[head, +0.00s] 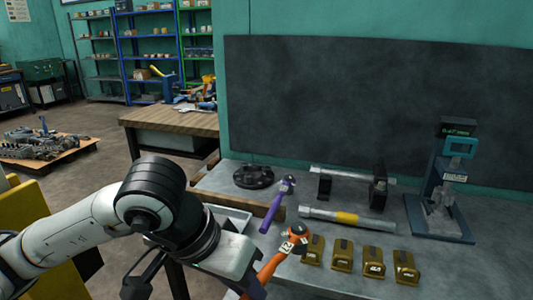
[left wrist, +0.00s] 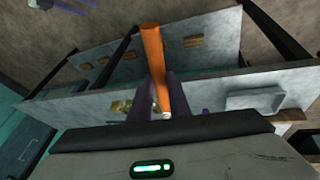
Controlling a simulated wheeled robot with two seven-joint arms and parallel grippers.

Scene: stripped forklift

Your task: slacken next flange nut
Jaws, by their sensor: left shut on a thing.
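My left gripper (head: 248,284) is shut on an orange-handled tool (head: 268,271), whose round metal-and-orange head (head: 295,239) points up and right over the bench. In the left wrist view the orange handle (left wrist: 154,55) rises from between the fingers of my left gripper (left wrist: 164,98). A black round flange (head: 253,177) lies on the bench at the back left, apart from the tool. Small details show on it, but single nuts are too small to make out. My right gripper is not in view.
A purple-handled tool (head: 272,212) lies behind the orange one. A grey bar with a yellow band (head: 347,218), a shaft on black stands (head: 352,175) and a blue-grey tester (head: 440,200) stand further right. Several brown-gold blocks (head: 343,254) line the front. A grey tray (head: 232,217) is beside my arm.

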